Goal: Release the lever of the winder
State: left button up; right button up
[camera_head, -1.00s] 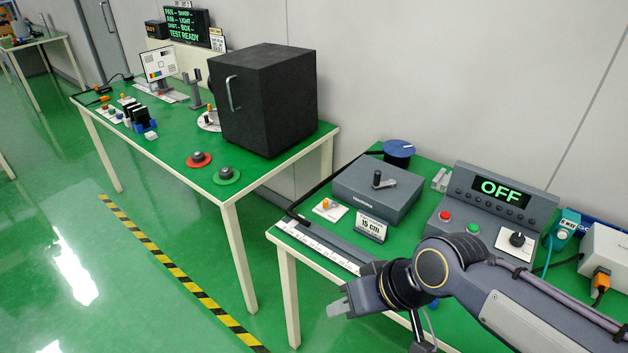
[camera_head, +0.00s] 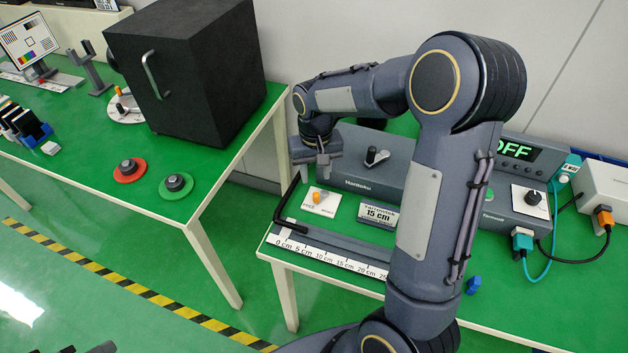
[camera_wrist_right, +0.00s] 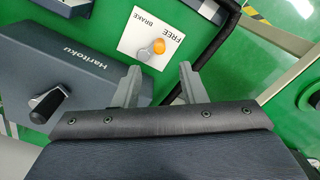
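The winder is a grey box (camera_head: 372,184) with a black crank handle (camera_head: 376,156) on top; its box (camera_wrist_right: 65,75) and crank (camera_wrist_right: 47,103) also show in the right wrist view. In front of it is a small lever with an orange knob (camera_head: 317,197) on a white plate marked FREE and BRAKE (camera_wrist_right: 135,38). I cannot tell for sure which mark the knob (camera_wrist_right: 158,46) is set to. My right gripper (camera_head: 312,175) is pointed down above the plate, apart from the knob. Its fingers (camera_wrist_right: 159,72) are open and empty. A dark part at the bottom left may be my left gripper (camera_head: 95,348).
A "15 cm" sign (camera_head: 377,214) stands right of the lever. A panel reading OFF (camera_head: 515,150) is at right. A black box (camera_head: 190,70) stands on the left table.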

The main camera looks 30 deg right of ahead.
aim_at(316, 194)
notch_tip(316, 194, down, 7)
jog(key=shift+s+r, duration=0.1)
jog(key=shift+s, duration=0.05)
